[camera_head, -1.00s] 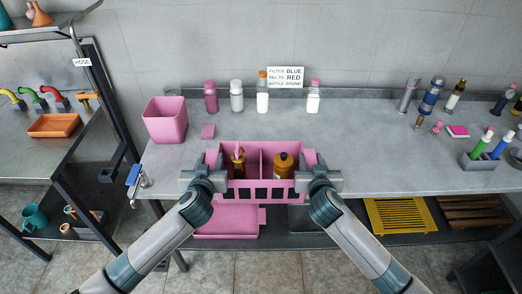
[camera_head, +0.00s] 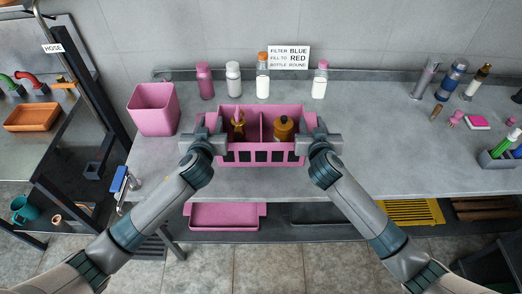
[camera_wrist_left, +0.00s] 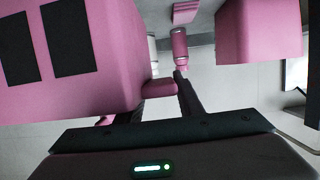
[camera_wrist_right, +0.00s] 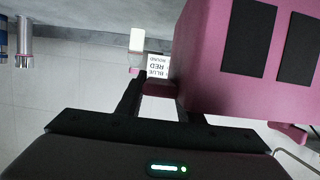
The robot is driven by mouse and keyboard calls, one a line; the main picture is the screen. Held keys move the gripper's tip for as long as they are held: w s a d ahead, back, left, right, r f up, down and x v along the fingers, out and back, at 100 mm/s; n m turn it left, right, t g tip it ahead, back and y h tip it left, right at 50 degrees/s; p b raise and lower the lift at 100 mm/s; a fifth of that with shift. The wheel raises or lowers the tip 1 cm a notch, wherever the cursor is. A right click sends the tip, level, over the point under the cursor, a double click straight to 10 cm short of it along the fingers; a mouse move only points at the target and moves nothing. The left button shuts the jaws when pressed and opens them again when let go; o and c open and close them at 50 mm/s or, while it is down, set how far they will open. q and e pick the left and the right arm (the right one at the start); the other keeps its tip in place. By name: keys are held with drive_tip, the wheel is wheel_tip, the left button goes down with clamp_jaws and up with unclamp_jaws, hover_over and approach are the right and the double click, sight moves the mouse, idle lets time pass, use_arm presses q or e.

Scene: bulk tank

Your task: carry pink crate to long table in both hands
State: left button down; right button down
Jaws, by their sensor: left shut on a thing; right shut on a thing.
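The pink crate (camera_head: 262,146) has a divider and dark slots in its front wall. It holds a brown bottle with a nozzle (camera_head: 238,127) on the left and an amber bottle with a dark cap (camera_head: 283,128) on the right. My left gripper (camera_head: 214,136) is shut on the crate's left handle and my right gripper (camera_head: 312,136) on its right handle. The handles show between the fingers in the left wrist view (camera_wrist_left: 160,87) and the right wrist view (camera_wrist_right: 158,89). The crate looks level above the front of the grey long table (camera_head: 400,150). I cannot tell if it touches the top.
A pink bin (camera_head: 153,110) stands left of the crate. Several bottles and a sign (camera_head: 289,57) line the back. A pen holder (camera_head: 498,158) stands at the right. A blue-handled tap (camera_head: 120,180) is at the left front edge.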

use_arm(q)
drive_tip(key=shift+s+r, duration=0.1)
drive_tip(key=shift+s, duration=0.05)
use_arm(e)
drive_tip(key=shift+d+r, duration=0.2)
drive_tip(key=shift+d, duration=0.1)
